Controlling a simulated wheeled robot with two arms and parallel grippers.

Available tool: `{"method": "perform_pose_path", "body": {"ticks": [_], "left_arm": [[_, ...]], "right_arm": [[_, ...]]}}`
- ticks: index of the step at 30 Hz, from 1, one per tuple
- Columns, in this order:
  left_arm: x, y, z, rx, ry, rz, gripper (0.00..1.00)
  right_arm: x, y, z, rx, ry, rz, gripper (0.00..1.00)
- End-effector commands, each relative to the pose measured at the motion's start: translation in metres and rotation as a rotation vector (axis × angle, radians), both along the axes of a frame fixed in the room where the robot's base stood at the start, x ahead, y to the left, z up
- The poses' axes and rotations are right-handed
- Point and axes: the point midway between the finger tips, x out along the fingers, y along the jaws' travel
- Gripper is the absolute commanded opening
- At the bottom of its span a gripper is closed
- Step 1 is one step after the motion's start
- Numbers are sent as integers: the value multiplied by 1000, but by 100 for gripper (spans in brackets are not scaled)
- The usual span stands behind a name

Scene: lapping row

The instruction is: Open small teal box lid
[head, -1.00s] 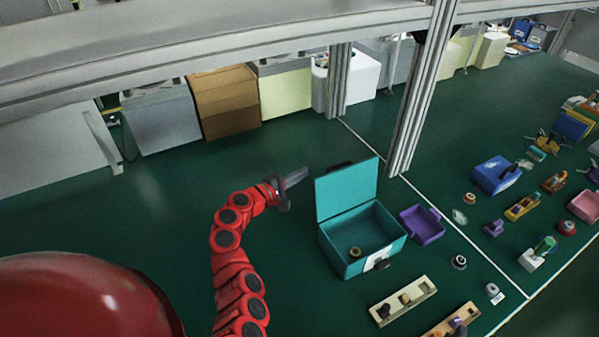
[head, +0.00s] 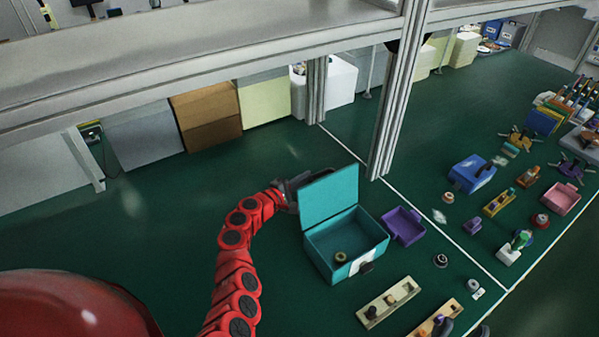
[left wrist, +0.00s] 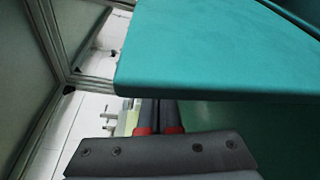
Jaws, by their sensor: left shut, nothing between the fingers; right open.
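The small teal box (head: 318,262) stands on the green bench with its lid (head: 330,197) raised roughly upright at the back. A small ring-shaped part (head: 340,257) lies inside. My left gripper (head: 296,186) is shut and empty at the left rear of the lid, partly hidden by it. In the left wrist view the lid (left wrist: 215,50) fills the upper right, close beyond my dark gripper (left wrist: 158,135); I cannot tell whether they touch. Dark fingertips of my right gripper (head: 461,329) show at the bottom edge, apart and away from the box.
A purple tray (head: 404,226) sits right of the box. Wooden holders (head: 389,302) with small parts lie in front. A metal post (head: 395,100) rises behind the lid, under a shelf beam. A blue box (head: 471,174) and several small items are further right. Bench left of my arm is clear.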

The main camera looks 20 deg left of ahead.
Motion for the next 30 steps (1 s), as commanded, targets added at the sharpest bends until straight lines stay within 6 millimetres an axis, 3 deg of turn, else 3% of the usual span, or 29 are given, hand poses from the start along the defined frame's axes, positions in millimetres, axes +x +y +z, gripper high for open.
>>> {"method": "perform_pose_path", "body": {"ticks": [16, 30], "left_arm": [[-5, -5, 2, 4, -3, 2, 0], [-20, -25, 14, 149, -118, 3, 0]], "right_arm": [[0, 0, 5, 0, 0, 0, 50], [0, 0, -31, 0, 0, 0, 50]]}}
